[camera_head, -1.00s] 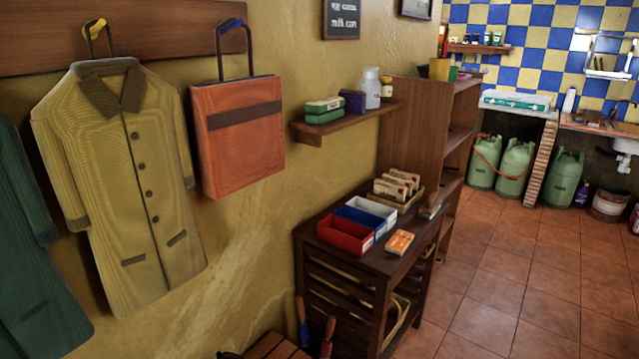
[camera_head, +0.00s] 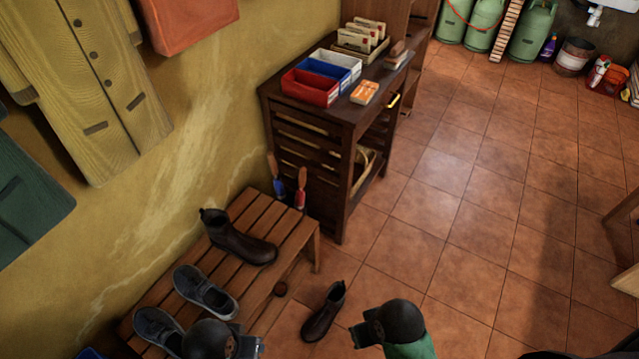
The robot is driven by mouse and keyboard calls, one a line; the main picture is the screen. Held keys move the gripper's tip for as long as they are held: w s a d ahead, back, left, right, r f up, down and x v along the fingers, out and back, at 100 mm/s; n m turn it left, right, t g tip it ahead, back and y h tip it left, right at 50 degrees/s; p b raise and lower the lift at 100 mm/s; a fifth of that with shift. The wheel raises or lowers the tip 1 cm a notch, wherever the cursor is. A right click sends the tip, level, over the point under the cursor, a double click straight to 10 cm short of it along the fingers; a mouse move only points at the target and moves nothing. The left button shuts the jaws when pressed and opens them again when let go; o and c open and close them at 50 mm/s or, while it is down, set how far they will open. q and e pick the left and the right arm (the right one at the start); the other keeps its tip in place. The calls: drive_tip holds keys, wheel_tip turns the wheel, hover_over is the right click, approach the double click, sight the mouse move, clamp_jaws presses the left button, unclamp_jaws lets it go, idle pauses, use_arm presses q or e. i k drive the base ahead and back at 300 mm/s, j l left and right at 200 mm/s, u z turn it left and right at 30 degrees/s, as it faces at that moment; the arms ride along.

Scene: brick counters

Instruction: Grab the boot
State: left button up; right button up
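A dark brown ankle boot (camera_head: 240,240) stands on the slatted wooden bench (camera_head: 262,212) by the wall. A second, similar brown boot (camera_head: 322,315) is on the tiled floor, right of the bench. The dark end of my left arm, with its gripper (camera_head: 245,346), shows at the bottom edge over the front of the bench, beside the grey shoes. The dark end of my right arm, with its gripper (camera_head: 364,334), shows at the bottom, to the right of the floor boot. Both appear apart from the boots. Their fingers are too dark and cut off to tell open or shut.
A pair of grey shoes (camera_head: 205,292) is on the bench. Two tools with blue (camera_head: 279,188) and red (camera_head: 300,190) handles stand behind it. A dark wooden cabinet (camera_head: 312,140) bears small boxes. Coats (camera_head: 90,90) hang on the left wall.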

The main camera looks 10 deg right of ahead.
sight(325, 312)
drive_tip(key=k+z, duration=0.25)
drive_tip(key=k, duration=1.1)
